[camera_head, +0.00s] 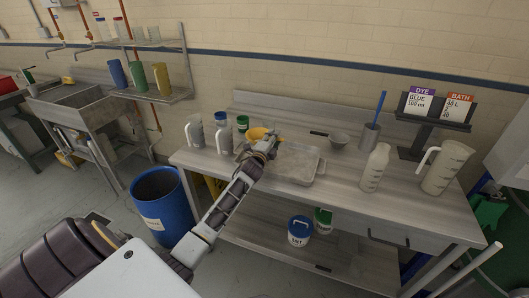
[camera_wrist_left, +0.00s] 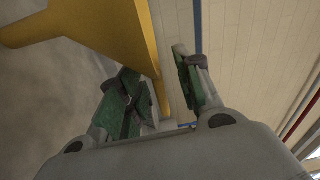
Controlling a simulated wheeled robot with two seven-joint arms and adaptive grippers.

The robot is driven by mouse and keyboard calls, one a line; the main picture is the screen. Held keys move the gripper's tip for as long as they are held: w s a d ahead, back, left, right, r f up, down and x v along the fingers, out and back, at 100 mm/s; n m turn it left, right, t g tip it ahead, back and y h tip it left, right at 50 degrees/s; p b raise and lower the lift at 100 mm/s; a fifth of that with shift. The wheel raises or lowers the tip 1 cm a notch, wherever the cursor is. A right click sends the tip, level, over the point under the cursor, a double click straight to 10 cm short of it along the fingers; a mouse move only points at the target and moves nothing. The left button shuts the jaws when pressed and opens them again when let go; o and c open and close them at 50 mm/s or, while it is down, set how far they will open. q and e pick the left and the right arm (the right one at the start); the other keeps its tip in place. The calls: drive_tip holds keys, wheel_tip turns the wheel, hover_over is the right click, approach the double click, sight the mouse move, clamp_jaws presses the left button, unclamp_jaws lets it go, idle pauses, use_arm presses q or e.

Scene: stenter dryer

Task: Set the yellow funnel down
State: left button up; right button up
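In the left wrist view the funnel (camera_wrist_left: 105,30) is large and close at the upper left, and a narrow yellow part runs down towards the gap between the fingers. My left gripper (camera_wrist_left: 155,75) has its green-padded fingers apart there, with bare wall showing between the yellow part and the right-hand finger. Whether the pads press on the funnel, or whether it rests on anything, I cannot tell. My right gripper is not in view.
A shallow metal tray (camera_head: 318,168) lies right of the gripper. White pitchers (camera_head: 194,131) and bottles stand left. A blue barrel (camera_head: 164,205) stands on the floor.

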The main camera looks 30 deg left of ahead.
use_arm(q)
drive_tip(key=shift+s+d+f+b, duration=0.15)
drive_tip(key=shift+s+d, duration=0.15)
drive_tip(key=shift+s, duration=1.55)
drive_tip(key=shift+s+d+r+b, duration=0.1)
drive_tip(key=shift+s+d, duration=0.25)
drive_tip(key=shift+s, duration=1.5)
drive_tip(key=shift+s+d+f+b, duration=0.15)
drive_tip(key=shift+s+d, duration=0.15)
drive_tip(key=shift+s, duration=1.55)
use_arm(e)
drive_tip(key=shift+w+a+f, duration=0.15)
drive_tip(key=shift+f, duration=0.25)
